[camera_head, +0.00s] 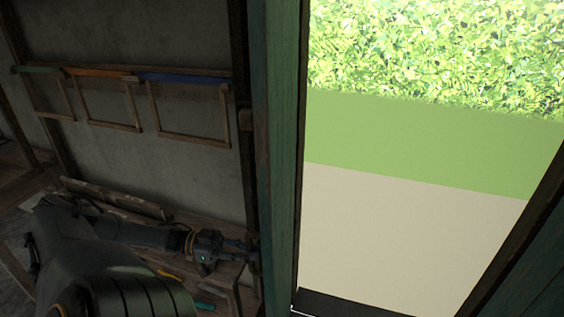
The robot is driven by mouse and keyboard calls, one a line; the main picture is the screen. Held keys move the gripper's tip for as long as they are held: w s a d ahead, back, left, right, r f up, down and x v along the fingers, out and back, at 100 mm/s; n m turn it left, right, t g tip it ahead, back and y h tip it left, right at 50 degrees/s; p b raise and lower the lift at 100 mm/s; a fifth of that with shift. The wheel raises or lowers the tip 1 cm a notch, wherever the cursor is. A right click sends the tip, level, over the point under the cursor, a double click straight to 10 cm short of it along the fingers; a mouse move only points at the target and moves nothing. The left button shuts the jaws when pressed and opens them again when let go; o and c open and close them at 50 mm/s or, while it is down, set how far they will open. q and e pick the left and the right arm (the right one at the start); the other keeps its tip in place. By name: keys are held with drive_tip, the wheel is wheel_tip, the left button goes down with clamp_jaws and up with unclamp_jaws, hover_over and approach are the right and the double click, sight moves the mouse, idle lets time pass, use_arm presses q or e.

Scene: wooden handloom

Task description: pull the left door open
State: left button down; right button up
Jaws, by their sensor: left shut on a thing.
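The left door (284,150) is a tall green wooden panel, seen at a steep angle near the middle of the view. To its right is a bright opening. My left gripper (246,246) is at the end of my left arm, low at the door's left side. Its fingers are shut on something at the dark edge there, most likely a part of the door. The grip itself is dark and small, so the held part is hard to make out. My right gripper is not in view.
Through the opening lie pale ground (400,230), a green strip (430,140) and leafy bushes (440,50). A dark green panel (530,265) borders the opening at lower right. Wooden frames (105,123) hang on the grey wall (180,40). Wooden boards (125,203) lie behind my left arm.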

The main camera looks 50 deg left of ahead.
use_arm(q)
drive_tip(key=w+a+v, duration=0.1)
drive_tip(key=v, duration=0.6)
drive_tip(key=shift+s+a+f, duration=0.2)
drive_tip(key=shift+a+f, duration=0.05)
drive_tip(key=shift+a, duration=0.05)
drive_tip(key=c, duration=1.3)
unclamp_jaws()
drive_tip(key=v, duration=0.7)
drive_tip(key=shift+s+a, duration=0.2)
drive_tip(key=shift+a, duration=0.05)
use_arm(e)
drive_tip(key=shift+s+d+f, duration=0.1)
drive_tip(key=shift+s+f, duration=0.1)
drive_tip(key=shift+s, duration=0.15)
